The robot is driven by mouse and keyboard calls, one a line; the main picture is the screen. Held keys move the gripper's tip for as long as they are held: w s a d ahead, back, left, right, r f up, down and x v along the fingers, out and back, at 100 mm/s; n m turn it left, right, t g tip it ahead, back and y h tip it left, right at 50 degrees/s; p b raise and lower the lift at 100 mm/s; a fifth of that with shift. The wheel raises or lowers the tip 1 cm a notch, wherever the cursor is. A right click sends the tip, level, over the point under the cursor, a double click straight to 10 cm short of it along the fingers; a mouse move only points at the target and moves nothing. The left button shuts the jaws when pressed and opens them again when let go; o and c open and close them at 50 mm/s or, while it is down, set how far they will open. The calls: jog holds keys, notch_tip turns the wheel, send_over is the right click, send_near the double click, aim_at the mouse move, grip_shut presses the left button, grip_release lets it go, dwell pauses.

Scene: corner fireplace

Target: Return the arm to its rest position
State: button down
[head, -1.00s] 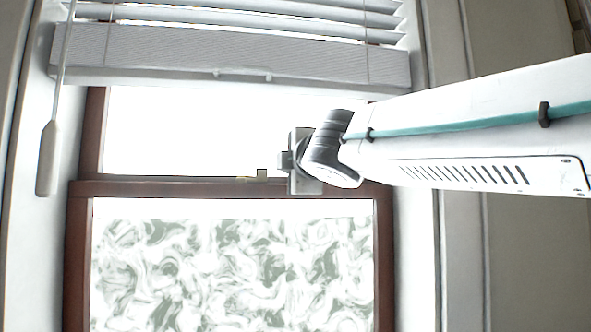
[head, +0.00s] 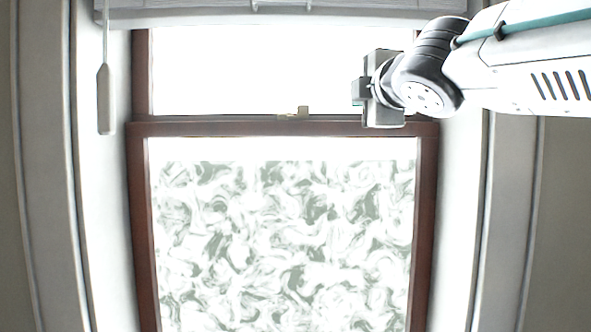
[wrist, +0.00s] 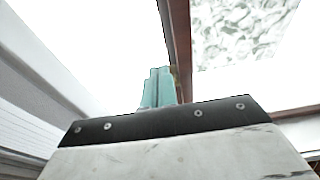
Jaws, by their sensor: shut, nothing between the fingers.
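My gripper (head: 359,92) is at the upper right in the head view, in front of the window near the right end of the sash rail. Its arm reaches in from the right edge. In the wrist view its teal fingers (wrist: 158,88) stand together beyond the dark-edged gripper body, with nothing seen between them. The gripper appears apart from the window frame, though the exact gap cannot be told.
A brown-framed window (head: 285,128) has patterned lower glass (head: 280,240) and a small latch (head: 297,112) on its rail. A raised blind (head: 280,12) hangs above. A white wand (head: 105,98) hangs at left. Trim borders both sides.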

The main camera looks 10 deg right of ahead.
jog(key=s+d+f+m+g+h, duration=0.1)
jog(key=s+d+f+m+g, duration=0.2)
jog(key=f, duration=0.5)
jog(key=s+f+m+g+h, duration=0.1)
jog(key=s+f+m+g, duration=0.15)
jog(key=f+m, duration=0.4)
jog(key=s+d+f+m+g, duration=0.2)
jog(key=s+f+g, duration=0.15)
jog(key=f, duration=0.55)
jog(key=s+a+f+m+g+y, duration=0.3)
jog(key=s+f+m+g, duration=0.3)
jog(key=s+f, duration=0.9)
jog(key=shift+s+a+f+g, duration=0.15)
jog(key=shift+a+f+g, duration=0.1)
jog(key=shift+f+g, duration=0.55)
jog(key=shift+r, duration=0.1)
